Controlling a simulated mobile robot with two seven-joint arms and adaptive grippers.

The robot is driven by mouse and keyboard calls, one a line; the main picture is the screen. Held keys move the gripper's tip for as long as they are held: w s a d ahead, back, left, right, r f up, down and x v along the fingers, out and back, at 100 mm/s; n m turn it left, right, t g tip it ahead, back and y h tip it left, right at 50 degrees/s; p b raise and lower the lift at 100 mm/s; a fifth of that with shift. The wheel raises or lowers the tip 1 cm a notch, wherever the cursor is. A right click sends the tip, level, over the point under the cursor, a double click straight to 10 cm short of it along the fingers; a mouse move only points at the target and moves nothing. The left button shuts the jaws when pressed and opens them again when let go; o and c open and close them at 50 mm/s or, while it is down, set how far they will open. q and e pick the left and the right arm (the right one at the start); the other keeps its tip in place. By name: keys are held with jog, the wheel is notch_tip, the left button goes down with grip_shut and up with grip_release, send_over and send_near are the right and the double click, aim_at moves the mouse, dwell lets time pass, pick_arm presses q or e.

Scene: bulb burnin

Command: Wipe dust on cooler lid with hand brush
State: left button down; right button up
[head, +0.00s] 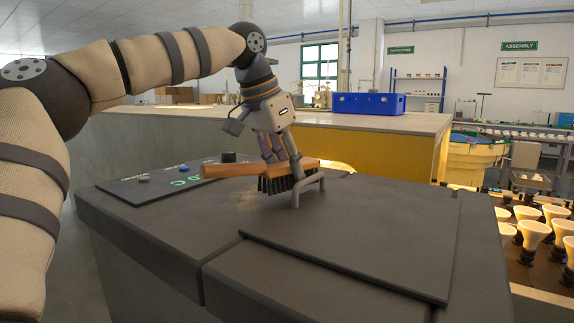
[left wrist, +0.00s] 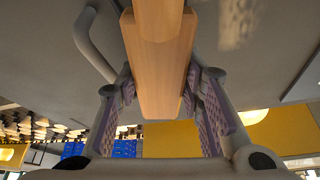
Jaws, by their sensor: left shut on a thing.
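My left gripper (head: 282,165) is shut on the hand brush (head: 235,170). The brush has a wooden back and handle, with dark bristles (head: 275,185) pointing down and the handle reaching left. In the left wrist view the wooden brush (left wrist: 160,75) lies between the two finger pads. The cooler lid (head: 380,225) is a wide dark grey surface below it. The bristles are at or just above the lid; I cannot tell if they touch. A faint pale-brown dust patch (head: 240,201) lies on the lid below the brush handle. My right gripper is not in view.
A grey bar handle (head: 308,187) stands on the lid close beside the brush, and shows in the left wrist view (left wrist: 88,45). A dark control panel (head: 165,182) lies at the lid's left. A raised panel (head: 390,240) covers the front right. Bulbs (head: 535,230) stand in rows at right.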

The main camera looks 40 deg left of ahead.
pick_arm(q)
jog(key=shift+f, duration=0.6)
jog(key=shift+a, duration=0.1)
